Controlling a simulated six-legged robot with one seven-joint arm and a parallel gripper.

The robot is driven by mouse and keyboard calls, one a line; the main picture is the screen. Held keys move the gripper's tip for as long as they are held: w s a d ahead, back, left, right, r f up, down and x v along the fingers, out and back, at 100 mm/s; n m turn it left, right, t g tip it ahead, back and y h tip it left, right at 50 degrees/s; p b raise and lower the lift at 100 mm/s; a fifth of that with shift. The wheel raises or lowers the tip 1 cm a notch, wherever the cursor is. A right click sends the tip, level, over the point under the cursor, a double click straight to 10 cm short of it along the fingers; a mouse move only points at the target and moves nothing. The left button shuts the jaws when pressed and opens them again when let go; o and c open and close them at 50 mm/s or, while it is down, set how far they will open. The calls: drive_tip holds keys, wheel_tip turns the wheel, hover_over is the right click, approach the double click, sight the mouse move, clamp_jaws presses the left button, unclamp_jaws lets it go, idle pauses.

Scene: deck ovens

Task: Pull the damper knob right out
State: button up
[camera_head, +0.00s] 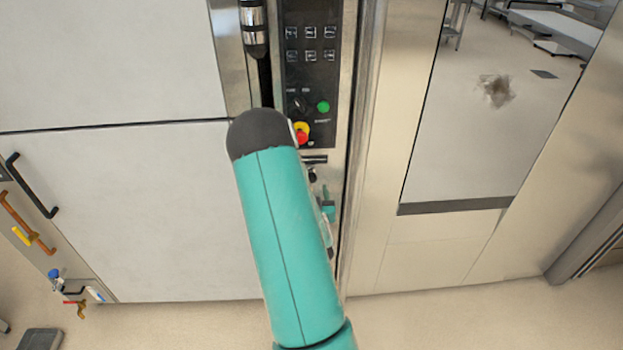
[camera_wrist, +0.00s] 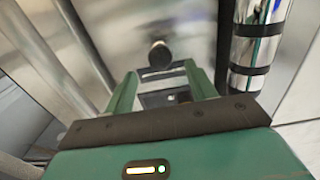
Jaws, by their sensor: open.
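A dark round knob (camera_wrist: 160,54), which looks like the damper knob, shows in the wrist view just beyond the fingertips and roughly centred between them. My gripper (camera_wrist: 160,72) is open, with a green finger on each side and nothing between them that I can see touching. In the head view a small dark knob (camera_head: 312,174) sits below the control panel, right beside my arm; I cannot tell for sure that it is the same one. Part of my gripper (camera_head: 327,204) shows there just below it, mostly hidden behind my teal arm.
A black control panel (camera_head: 311,60) carries a green button (camera_head: 323,107) and a red-yellow knob (camera_head: 301,133). A chrome-and-black cylinder (camera_wrist: 254,40) stands close to the right finger. White oven doors (camera_head: 110,60) fill the left; steel panels (camera_head: 440,240) are at right.

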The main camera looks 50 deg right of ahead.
sight(312, 180)
drive_tip(key=x, duration=0.7)
drive_tip(key=shift+a, duration=0.1)
drive_tip(key=shift+c, duration=0.5)
clamp_jaws()
drive_tip(key=shift+s+a, duration=0.4)
drive_tip(key=shift+v, duration=2.25)
